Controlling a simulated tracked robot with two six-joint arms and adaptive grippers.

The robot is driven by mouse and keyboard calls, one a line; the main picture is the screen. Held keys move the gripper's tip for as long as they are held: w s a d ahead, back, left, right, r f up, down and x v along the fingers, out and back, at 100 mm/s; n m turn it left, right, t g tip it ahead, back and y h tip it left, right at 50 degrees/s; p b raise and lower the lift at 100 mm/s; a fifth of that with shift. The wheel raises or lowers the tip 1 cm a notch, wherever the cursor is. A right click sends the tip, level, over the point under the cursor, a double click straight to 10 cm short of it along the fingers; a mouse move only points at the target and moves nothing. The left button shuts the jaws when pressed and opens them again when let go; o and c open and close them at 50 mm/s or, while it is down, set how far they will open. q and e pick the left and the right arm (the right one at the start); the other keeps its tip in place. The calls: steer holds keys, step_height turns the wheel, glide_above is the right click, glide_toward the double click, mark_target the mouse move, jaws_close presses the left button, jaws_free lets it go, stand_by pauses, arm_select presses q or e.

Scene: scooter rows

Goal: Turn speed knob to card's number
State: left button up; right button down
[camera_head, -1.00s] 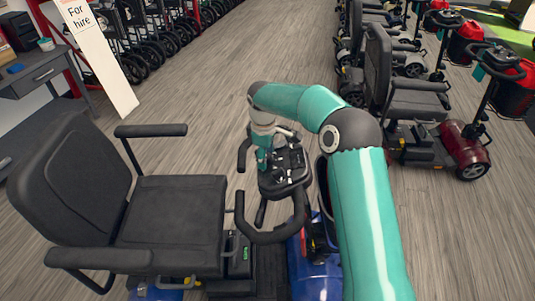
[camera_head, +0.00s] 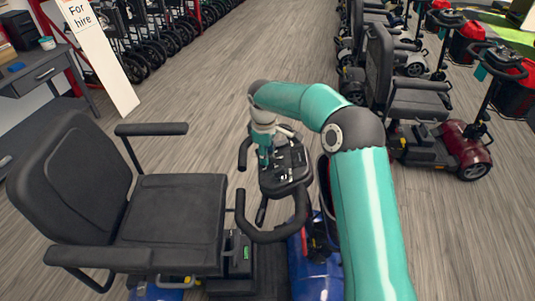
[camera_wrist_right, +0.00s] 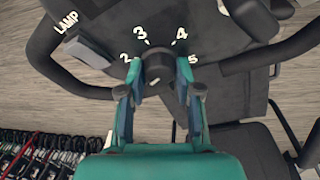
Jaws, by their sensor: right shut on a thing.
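The dark round speed knob (camera_wrist_right: 158,66) sits on the scooter's black console (camera_wrist_right: 222,40) in the right wrist view. White numbers 2, 3, 4 and 5 show around it, with 3 and 4 at its far side. A small pale mark shows on the knob's near side; I cannot tell its exact setting. My right gripper (camera_wrist_right: 159,76) is shut on the knob, one finger on each side. In the head view, my right gripper (camera_head: 264,158) is at the console (camera_head: 286,172), and the knob is hidden. I see no number card. My left gripper is not in view.
The scooter's black loop handlebar (camera_head: 272,236) surrounds the console's near side. Its black seat (camera_head: 172,205) is at left. A red scooter (camera_head: 462,145) stands at right, a "For hire" sign (camera_head: 100,55) and a desk (camera_head: 40,75) at upper left. Grey floor is clear between rows.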

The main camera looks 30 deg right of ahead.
steer(key=m+b, duration=0.2)
steer(key=m+h+b, duration=0.1)
steer(key=m+b, duration=0.1)
steer(key=m, duration=0.1)
steer(key=shift+f+t, duration=0.2)
steer(key=shift+t, duration=0.1)
steer(key=m+b, duration=0.1)
steer(key=m, duration=0.1)
steer(key=m+h+b, duration=0.1)
steer(key=shift+a+m+h, duration=0.15)
steer(key=shift+m+h, duration=0.15)
steer(key=shift+m, duration=0.1)
steer(key=m+b, duration=0.1)
steer(key=m, duration=0.1)
steer(key=shift+m+h+b, duration=0.3)
steer(key=shift+m+b, duration=0.05)
steer(key=shift+m, duration=0.05)
steer(key=m, duration=0.2)
steer(key=shift+a+m+g+h+b, duration=0.1)
steer(key=shift+m+g+h+b, duration=0.2)
steer(key=shift+g, duration=0.1)
steer(key=m, duration=0.2)
steer(key=shift+m+g+h, duration=0.3)
steer(key=shift+m, duration=0.1)
steer(key=m+g+p, duration=0.1)
steer(key=m, duration=0.4)
steer(key=shift+m+h, duration=0.3)
steer(key=shift+m, duration=0.1)
